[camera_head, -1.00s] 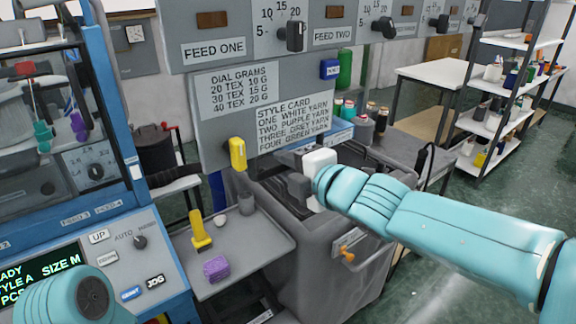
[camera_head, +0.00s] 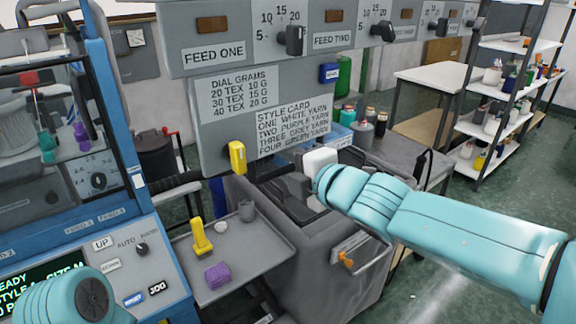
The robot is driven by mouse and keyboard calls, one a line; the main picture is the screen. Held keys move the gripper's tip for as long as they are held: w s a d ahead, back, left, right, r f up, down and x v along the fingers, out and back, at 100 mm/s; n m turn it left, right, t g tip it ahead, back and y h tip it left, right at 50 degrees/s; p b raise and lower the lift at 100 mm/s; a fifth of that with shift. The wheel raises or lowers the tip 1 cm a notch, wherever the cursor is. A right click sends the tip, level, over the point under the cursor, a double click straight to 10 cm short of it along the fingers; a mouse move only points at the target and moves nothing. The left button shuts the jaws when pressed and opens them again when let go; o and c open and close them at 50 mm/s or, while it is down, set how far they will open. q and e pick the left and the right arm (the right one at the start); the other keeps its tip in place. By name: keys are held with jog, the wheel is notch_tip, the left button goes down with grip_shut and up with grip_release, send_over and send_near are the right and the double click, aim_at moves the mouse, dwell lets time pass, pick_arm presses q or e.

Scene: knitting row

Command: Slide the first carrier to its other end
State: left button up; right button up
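My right arm comes in from the right, and its white wrist and dark grey gripper (camera_head: 295,188) are over the dark grey machine body, below the style card. The fingers blend into the dark surface behind them, so their opening is unclear; I see nothing held. A yellow block (camera_head: 237,158) sits at the lower left edge of the grey panel, left of and apart from the gripper. A blue block (camera_head: 329,73) sits higher on the panel's right edge. No label shows which block is the first carrier. My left arm shows only at the bottom left; its gripper is out of view.
A grey tray (camera_head: 262,262) holds a yellow tool (camera_head: 201,238), a purple block (camera_head: 217,274) and small cups. A blue control panel (camera_head: 130,255) with buttons stands at left. Feed dials (camera_head: 291,40) line the top. Shelves (camera_head: 500,105) stand at right.

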jog(key=shift+f, duration=0.15)
jog(key=shift+s+d, duration=0.15)
jog(key=shift+s, duration=0.05)
jog(key=p+v, duration=0.3)
jog(key=v, duration=1.3)
jog(key=shift+p, duration=0.35)
